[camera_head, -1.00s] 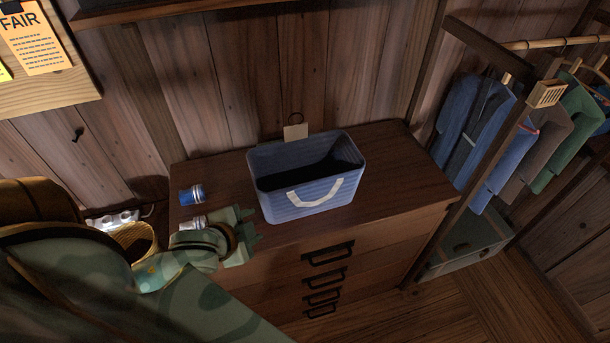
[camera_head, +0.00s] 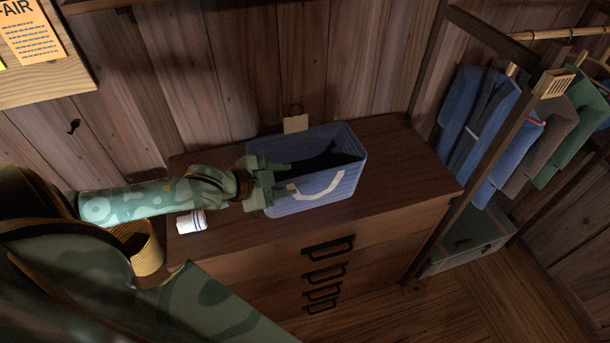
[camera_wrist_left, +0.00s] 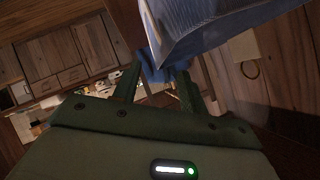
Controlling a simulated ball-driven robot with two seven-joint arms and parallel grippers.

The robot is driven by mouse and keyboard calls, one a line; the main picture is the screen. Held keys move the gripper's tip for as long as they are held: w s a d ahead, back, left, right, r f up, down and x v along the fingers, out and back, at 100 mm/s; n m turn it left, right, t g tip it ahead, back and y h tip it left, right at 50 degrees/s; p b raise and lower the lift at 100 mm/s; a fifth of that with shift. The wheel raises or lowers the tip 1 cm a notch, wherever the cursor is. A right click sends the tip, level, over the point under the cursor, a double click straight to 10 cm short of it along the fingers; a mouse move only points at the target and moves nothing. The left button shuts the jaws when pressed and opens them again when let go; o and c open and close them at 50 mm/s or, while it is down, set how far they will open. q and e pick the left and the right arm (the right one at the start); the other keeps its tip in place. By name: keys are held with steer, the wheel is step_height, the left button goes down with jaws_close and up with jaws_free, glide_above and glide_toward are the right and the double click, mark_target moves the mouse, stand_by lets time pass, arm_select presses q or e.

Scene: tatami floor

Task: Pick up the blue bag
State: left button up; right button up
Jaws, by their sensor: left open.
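The blue bag (camera_head: 345,188), open-topped with a pale handle on its front, stands upright on the brown dresser (camera_head: 410,190). My left gripper (camera_head: 286,180) is open at the bag's left side. Its fingers point right and overlap the bag's left wall and rim in the head view. I cannot tell whether they touch it. In the left wrist view, the bag (camera_wrist_left: 215,22) fills the top, just beyond the open fingers (camera_wrist_left: 158,85). My right gripper is out of view.
A white cup (camera_head: 192,221) lies on the dresser's left end, below my left arm. A woven basket (camera_head: 145,252) is left of the dresser. A clothes rack with jackets (camera_head: 478,120) stands at the right. The dresser top right of the bag is clear.

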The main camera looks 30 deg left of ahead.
mark_target(308, 178)
arm_select(q)
steer(key=b+x, duration=0.1)
steer(key=x, duration=0.7)
steer(key=shift+s+d, duration=0.1)
steer(key=shift+s, duration=0.1)
steer(key=c, duration=0.9)
jaws_close()
steer(key=shift+r, duration=0.1)
